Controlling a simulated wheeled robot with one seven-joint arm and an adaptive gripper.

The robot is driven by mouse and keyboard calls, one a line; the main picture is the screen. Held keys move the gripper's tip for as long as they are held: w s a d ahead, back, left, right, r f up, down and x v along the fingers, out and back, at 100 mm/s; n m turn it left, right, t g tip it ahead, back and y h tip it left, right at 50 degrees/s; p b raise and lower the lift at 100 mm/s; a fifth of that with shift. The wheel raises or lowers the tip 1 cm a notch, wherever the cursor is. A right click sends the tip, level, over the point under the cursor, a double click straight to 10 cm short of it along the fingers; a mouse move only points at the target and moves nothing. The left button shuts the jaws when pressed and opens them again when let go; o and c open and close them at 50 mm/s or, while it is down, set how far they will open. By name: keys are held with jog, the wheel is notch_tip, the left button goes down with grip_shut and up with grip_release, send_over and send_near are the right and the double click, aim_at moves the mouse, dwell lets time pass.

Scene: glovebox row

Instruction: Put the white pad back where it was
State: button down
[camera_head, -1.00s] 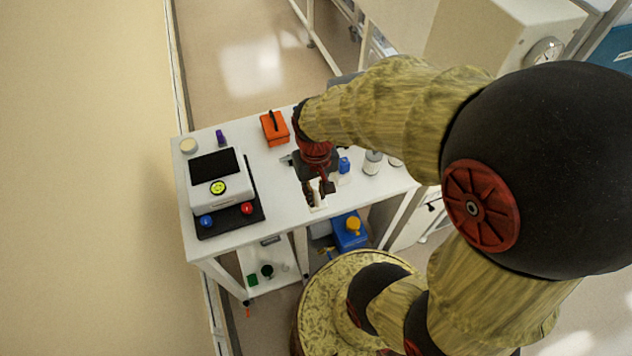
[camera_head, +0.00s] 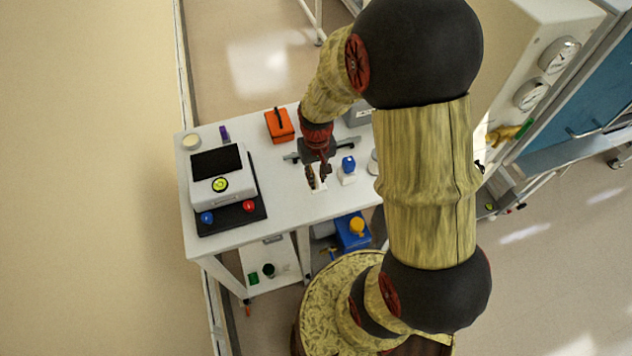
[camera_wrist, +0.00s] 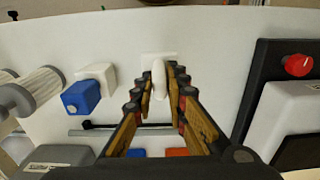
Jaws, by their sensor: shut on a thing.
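The white pad (camera_wrist: 159,78) is a small rounded white piece between my fingertips in the wrist view. My gripper (camera_wrist: 160,88) is shut on it, with one finger on each side. Just beyond it lies a flat white square (camera_wrist: 150,58) on the table; I cannot tell whether the pad touches it. In the head view my gripper (camera_head: 317,180) points down over the white table (camera_head: 285,205), near its front edge, and the pad is mostly hidden by the fingers.
A blue-capped white block (camera_head: 348,172) stands close to the right of my gripper. An orange box (camera_head: 280,125) is behind. A white device (camera_head: 222,183) on a black base with blue and red knobs stands left. Bare tabletop lies between that base and my gripper.

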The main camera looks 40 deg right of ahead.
jog(key=shift+w+d+f, duration=0.25)
jog(key=shift+w+f, duration=0.25)
jog(key=shift+f, duration=0.25)
jog(key=shift+f+b, duration=0.35)
jog(key=shift+f, duration=1.05)
jog(key=shift+f, duration=0.15)
jog(key=c, duration=1.8)
grip_release()
jog(key=shift+o, duration=0.2)
